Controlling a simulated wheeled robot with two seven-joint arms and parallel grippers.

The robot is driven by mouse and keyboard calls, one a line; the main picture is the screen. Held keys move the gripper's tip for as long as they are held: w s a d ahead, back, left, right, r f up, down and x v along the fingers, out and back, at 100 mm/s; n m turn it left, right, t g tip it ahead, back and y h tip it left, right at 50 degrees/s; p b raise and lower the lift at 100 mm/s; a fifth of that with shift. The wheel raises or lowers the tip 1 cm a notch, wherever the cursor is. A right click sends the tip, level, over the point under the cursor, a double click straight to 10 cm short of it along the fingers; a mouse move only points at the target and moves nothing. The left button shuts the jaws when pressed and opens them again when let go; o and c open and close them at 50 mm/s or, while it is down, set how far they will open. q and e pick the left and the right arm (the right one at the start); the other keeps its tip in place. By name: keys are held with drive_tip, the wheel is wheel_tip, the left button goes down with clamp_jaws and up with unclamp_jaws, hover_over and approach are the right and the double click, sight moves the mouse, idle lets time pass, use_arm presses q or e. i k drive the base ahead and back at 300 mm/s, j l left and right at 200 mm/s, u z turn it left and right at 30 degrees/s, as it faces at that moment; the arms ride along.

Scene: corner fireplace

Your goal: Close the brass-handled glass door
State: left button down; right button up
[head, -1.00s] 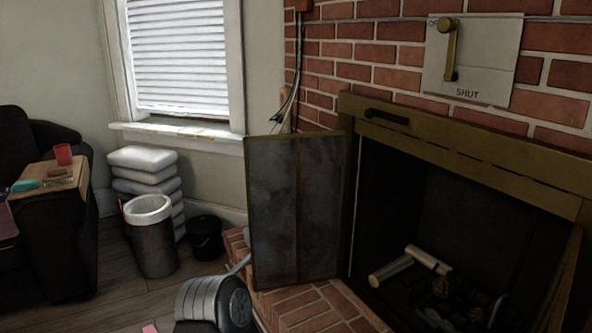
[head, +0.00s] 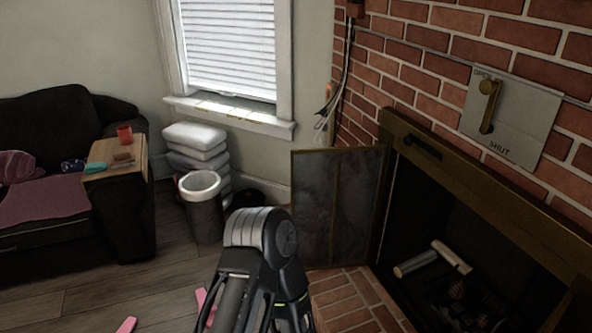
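The glass door (head: 357,205) is a dark, smoky two-pane panel in a thin brass frame. It stands swung open at the left side of the fireplace (head: 400,228), out over the brick hearth. I cannot make out its brass handle. A grey and black link of my arm rises from the bottom middle, in front of the door's lower left corner in the picture. I cannot tell whether it touches the door. No fingertips of either gripper show.
The brick hearth (head: 345,305) lies below the door. Split logs (head: 430,259) lie inside the firebox. A metal bin (head: 205,215) and stacked white bags (head: 195,150) stand left of the door. A dark sofa (head: 60,125) is at far left. Pink pieces (head: 127,325) lie on the floor.

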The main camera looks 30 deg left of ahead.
sight(316, 181)
drive_tip(key=j+z, duration=0.4)
drive_tip(key=j, duration=1.4)
drive_tip(key=i+j+z, duration=0.1)
drive_tip(key=j, duration=0.25)
drive_tip(key=i+j, duration=0.25)
drive_tip(key=i+j+z, duration=0.15)
drive_tip(key=j, duration=0.3)
